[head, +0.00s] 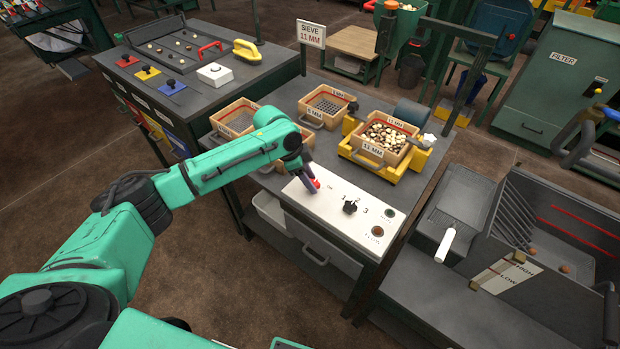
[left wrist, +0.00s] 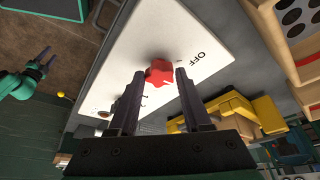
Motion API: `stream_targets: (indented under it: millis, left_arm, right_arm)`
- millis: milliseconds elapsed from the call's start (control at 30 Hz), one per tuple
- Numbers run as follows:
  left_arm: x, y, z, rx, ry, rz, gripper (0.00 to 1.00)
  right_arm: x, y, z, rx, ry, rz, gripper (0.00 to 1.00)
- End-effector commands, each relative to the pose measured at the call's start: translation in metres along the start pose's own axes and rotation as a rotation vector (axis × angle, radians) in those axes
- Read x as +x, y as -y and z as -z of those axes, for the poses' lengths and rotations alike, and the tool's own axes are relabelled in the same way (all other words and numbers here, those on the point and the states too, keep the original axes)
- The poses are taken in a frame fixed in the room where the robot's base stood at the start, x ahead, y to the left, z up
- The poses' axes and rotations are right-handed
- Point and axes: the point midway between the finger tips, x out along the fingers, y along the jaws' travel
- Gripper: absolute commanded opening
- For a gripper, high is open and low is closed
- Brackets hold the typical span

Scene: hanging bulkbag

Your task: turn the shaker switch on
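The shaker switch is a red knob (head: 315,184) on the white control panel (head: 335,223), at the panel's left end. In the left wrist view the red knob (left wrist: 160,73) stands beside the printed word OFF. Its exact setting cannot be told. My left gripper (head: 310,178) is over it and partly hides it in the head view. In the left wrist view my left gripper (left wrist: 159,76) is open, one finger each side of the knob, with no clear contact. My right gripper (left wrist: 45,58) shows small in the left wrist view, its fingertips apart, away from the panel.
A black dial (head: 350,207) and small round lights sit further right on the panel. Behind, the yellow shaker (head: 409,183) holds a wooden sieve of nuts (head: 385,137). Other sieve boxes (head: 236,118) stand to its left. A grey machine (head: 545,240) stands right.

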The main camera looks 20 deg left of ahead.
Motion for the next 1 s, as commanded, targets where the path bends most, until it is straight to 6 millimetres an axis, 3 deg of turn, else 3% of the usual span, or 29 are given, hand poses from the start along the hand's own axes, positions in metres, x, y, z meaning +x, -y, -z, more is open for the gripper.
stream_targets:
  millis: [33,100,567,1000]
  left_arm:
    - [0.0,0.0,0.0,0.0,0.0,0.0,0.26]
    - [0.0,0.0,0.0,0.0,0.0,0.0,0.0]
    - [0.0,0.001,0.001,0.07,-0.002,-0.032,0.0]
    - [0.003,0.004,0.002,0.391,-0.005,-0.163,0.0]
  right_arm:
    - [0.0,0.0,0.0,0.0,0.0,0.0,0.5]
    - [0.0,0.0,0.0,0.0,0.0,0.0,0.5]
    - [0.001,0.0,0.0,0.0,0.0,0.0,0.5]
    - [0.02,0.001,-0.002,0.0,0.0,0.001,0.5]
